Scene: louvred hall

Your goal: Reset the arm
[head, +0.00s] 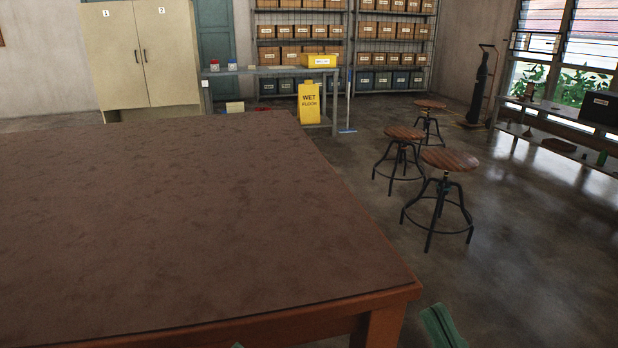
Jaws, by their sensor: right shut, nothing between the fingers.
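My right gripper (440,327) shows as a green part at the bottom edge, just right of the table's near corner leg. It is shut and empty, and most of it is cut off by the frame. A tiny green tip shows at the bottom edge further left, too little to tell what it is. My left gripper cannot be made out. The large table (200,215) with a brown top and wooden edge fills the left and middle of the head view. Its top is bare.
Several wooden-topped stools (449,160) stand right of the table. A bench (560,118) runs below the right window. Floor between table and stools is clear.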

